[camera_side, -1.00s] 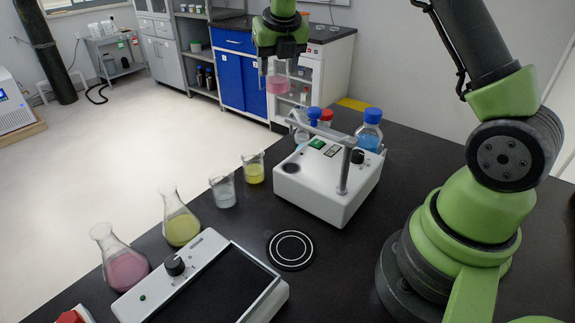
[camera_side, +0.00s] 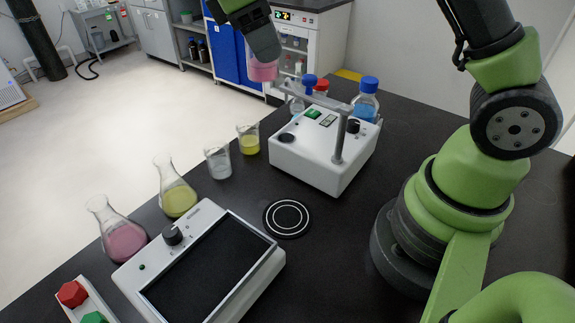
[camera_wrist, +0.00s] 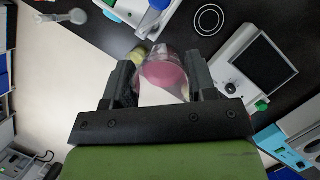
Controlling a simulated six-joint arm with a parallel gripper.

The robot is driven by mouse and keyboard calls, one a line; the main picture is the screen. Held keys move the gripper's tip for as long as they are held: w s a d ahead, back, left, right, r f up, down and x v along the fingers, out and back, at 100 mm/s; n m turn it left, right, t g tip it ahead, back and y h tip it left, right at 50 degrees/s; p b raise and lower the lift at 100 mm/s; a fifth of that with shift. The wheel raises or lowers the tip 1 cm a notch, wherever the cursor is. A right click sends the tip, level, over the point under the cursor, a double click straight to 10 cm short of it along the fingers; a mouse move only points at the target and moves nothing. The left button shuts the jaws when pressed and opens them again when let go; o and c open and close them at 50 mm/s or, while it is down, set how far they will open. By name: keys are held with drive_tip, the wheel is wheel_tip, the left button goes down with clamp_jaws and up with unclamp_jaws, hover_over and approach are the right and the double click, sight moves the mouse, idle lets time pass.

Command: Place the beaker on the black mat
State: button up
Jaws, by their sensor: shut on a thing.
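A clear beaker with pink liquid (camera_side: 262,70) is held in the air by my gripper (camera_side: 262,52), above and behind the white device with the stand. In the wrist view the beaker (camera_wrist: 164,76) sits between the two dark fingers of my gripper (camera_wrist: 163,84), which are shut on it. The black mat, a round disc with white rings (camera_side: 286,217), lies bare on the dark bench in front of the white device. The mat also shows at the top of the wrist view (camera_wrist: 208,20). The beaker is well apart from it.
The white device with a metal stand (camera_side: 322,150) stands behind the mat. A flat panel device with a knob (camera_side: 208,265) is at its front left. Beakers with clear (camera_side: 218,162) and yellow liquid (camera_side: 249,140) and flasks (camera_side: 176,190) line the left edge. Capped bottles (camera_side: 366,100) stand behind.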

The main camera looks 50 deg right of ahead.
drive_tip(key=s+a+r+m+y, duration=0.1)
drive_tip(key=s+a+m+y, duration=0.55)
drive_tip(key=s+m, duration=0.6)
drive_tip(key=m, duration=0.3)
hover_over(288, 218)
drive_tip(key=shift+h, duration=0.45)
drive_tip(key=shift+f, duration=11.25)
drive_tip(key=shift+s, duration=0.1)
drive_tip(key=o, duration=0.9)
drive_tip(key=shift+f, duration=0.1)
drive_tip(key=shift+o, duration=0.2)
